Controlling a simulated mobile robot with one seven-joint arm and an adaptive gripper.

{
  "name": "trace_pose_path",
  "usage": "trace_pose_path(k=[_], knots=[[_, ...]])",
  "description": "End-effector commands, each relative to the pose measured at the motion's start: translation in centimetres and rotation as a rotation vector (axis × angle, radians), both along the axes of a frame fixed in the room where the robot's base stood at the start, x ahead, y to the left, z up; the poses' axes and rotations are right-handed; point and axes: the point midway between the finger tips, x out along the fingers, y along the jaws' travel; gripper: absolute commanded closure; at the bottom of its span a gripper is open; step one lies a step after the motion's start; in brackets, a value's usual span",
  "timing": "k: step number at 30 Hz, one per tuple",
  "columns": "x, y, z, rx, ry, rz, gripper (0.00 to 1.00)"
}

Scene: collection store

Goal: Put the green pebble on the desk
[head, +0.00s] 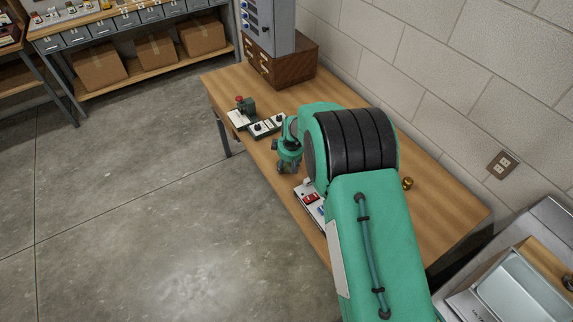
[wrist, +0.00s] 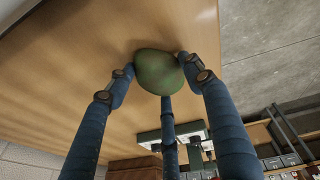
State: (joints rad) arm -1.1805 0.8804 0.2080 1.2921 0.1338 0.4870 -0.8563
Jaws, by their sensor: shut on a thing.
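The green pebble (wrist: 158,72) is a smooth, dark green, rounded stone in the wrist view. My gripper (wrist: 166,78) is shut on it, with its blue segmented fingers around it. In the head view my gripper (head: 287,166) is at the front left edge of the wooden desk (head: 440,196), pointing down. In the wrist view the wooden desk top (wrist: 60,80) lies just beyond the pebble; I cannot tell whether the two touch.
On the desk are a green-and-white switch panel (head: 268,126), a device with a red knob (head: 241,108), a wooden drawer box (head: 285,62), a panel with a red switch (head: 310,198) and a small brass object (head: 407,183). A block wall (head: 430,80) stands behind.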

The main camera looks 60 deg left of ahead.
Motion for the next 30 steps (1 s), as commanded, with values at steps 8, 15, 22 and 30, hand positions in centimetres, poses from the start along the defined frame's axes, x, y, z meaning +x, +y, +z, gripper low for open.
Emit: trace_pose_path(k=[8, 15, 22, 30], knots=[[0.05, 0.12, -0.34, 0.003, -0.001, 0.000, 0.88], [0.04, 0.09, -0.72, 0.003, -0.001, 0.000, 0.88], [0.02, 0.03, -0.70, 0.001, -0.001, 0.000, 0.30], [0.02, 0.04, -0.54, 0.001, -0.001, 0.000, 0.30]])
